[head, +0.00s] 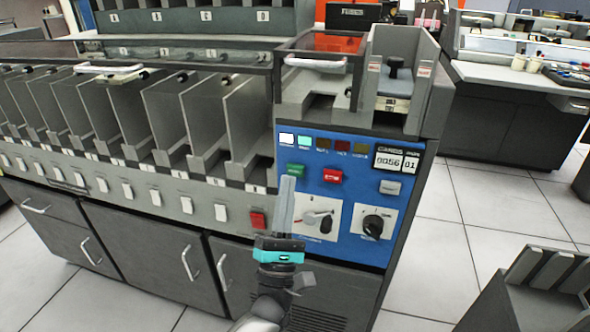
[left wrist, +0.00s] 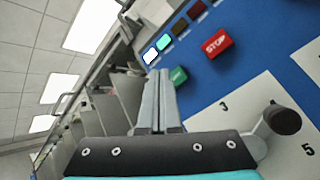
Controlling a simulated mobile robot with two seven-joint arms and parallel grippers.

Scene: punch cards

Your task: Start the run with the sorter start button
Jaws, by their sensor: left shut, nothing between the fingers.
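The sorter has a blue control panel (head: 345,150) on its right end. The green start button (head: 296,170) sits at the panel's upper left, beside a red stop button (head: 333,176). My left gripper (head: 288,180) is shut and empty, its fingers pointing up with the tips just below the green button. In the left wrist view the shut fingertips (left wrist: 158,73) lie right beside the green button (left wrist: 178,76), and the red button (left wrist: 216,43) reads STOP. I cannot tell whether the tips touch the panel. My right gripper is not in view.
A white lamp (head: 287,139) and a green lamp (head: 305,142) are lit; the others look dark. A counter (head: 389,160) reads 0056. A lever (head: 318,217) and a black knob (head: 373,225) sit below the buttons. Card pockets (head: 160,115) run left.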

